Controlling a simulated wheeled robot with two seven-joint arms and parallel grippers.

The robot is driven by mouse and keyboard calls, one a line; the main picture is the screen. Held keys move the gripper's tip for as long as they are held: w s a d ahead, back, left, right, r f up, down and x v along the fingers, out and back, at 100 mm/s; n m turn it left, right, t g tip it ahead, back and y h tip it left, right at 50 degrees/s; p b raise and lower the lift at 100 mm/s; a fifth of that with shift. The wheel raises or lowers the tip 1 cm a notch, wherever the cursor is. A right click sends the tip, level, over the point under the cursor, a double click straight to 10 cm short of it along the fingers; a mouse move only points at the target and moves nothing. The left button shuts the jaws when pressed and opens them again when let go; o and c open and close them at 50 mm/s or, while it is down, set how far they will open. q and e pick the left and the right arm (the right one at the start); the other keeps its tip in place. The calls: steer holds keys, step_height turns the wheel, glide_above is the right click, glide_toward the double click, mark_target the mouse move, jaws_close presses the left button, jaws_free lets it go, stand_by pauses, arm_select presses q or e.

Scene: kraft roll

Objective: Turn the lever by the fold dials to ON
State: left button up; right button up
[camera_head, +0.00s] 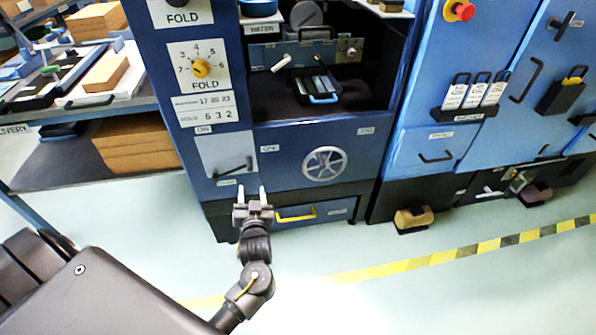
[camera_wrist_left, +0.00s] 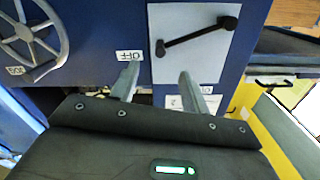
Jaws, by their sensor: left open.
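The black lever (camera_head: 233,168) sits on a light grey plate (camera_head: 212,148) low on the blue machine, below the FOLD dial (camera_head: 200,69). It lies slanted, its right end higher and towards the OFF label (camera_head: 270,149). The ON label (camera_head: 204,129) is at the plate's upper left. In the left wrist view, turned roughly upside down, the lever (camera_wrist_left: 195,37) is beyond the fingers, with the OFF label (camera_wrist_left: 130,55) beside its left end. My left gripper (camera_head: 251,190) is open and empty, just below and right of the lever, apart from it. My right gripper is out of view.
A spoked handwheel (camera_head: 324,164) is right of the lever. A drawer with a yellow handle (camera_head: 296,214) lies below. A shelf with boxes (camera_head: 135,150) stands left. The floor in front is clear, crossed by yellow-black tape (camera_head: 440,257).

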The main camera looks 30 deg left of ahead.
mark_target(249, 166)
arm_select(q)
steer(key=x, duration=0.3)
steer(key=b+x, duration=0.1)
steer(key=x, duration=0.5)
steer(key=shift+w+a+r, duration=0.2)
steer(key=shift+a+r, duration=0.1)
steer(key=shift+w+a+b, duration=0.3)
steer(key=shift+w+a, duration=0.1)
steer(key=shift+w, duration=0.1)
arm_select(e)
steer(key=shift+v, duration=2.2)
arm_select(q)
steer(key=shift+c, duration=0.4)
jaws_close()
steer(key=shift+d, duration=0.1)
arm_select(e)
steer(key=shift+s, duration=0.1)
arm_select(q)
steer(key=shift+d+f, duration=0.1)
